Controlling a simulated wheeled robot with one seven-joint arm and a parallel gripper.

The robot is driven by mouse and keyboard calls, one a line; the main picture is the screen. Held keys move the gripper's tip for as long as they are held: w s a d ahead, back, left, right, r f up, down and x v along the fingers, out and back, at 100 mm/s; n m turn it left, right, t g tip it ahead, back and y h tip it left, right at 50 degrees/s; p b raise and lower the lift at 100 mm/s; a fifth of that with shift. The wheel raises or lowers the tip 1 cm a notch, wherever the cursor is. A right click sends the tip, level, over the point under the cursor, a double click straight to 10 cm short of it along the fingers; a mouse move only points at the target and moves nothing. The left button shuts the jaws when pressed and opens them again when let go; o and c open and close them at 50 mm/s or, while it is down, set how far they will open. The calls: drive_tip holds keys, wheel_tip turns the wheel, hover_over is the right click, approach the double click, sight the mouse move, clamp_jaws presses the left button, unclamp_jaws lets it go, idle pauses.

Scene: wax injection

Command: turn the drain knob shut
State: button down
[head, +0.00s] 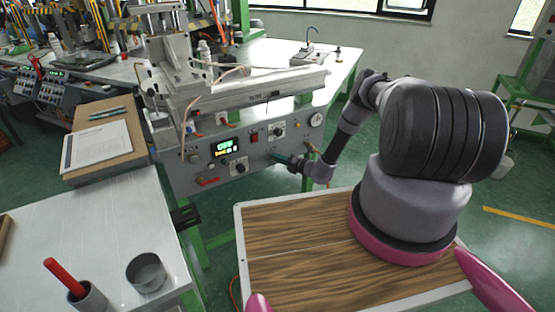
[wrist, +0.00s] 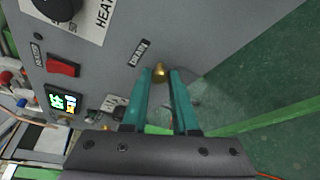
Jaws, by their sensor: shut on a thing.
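The brass drain knob (wrist: 159,69) sticks out of the grey machine panel (wrist: 112,40), beside the label DRAIN (wrist: 139,53). My gripper (wrist: 161,75) has two teal fingers, one on each side of the knob, and is shut on it. In the head view, my gripper (head: 278,157) reaches the lower right part of the machine's front panel (head: 195,165). The knob cannot be made out there. I cannot tell how far the knob is turned.
A red switch (wrist: 63,67), a lit display (wrist: 62,102) and a black dial (wrist: 58,6) sit on the same panel. A round gauge (head: 317,119) is at its right end. A grey side table (head: 95,225) holds a metal cup (head: 147,272). Green floor lies right.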

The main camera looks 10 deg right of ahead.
drive_tip(key=m, duration=0.1)
drive_tip(key=m+y, duration=0.1)
drive_tip(key=m, duration=0.1)
drive_tip(key=m+t, duration=0.1)
drive_tip(key=shift+d+f+y, duration=0.1)
drive_tip(key=shift+f+y, duration=0.2)
drive_tip(key=shift+m, duration=0.4)
drive_tip(key=c, duration=0.7)
unclamp_jaws()
drive_tip(key=v, duration=1)
drive_tip(key=shift+s+d+f, duration=0.1)
drive_tip(key=shift+s+d, duration=0.15)
drive_tip(key=shift+d, duration=0.05)
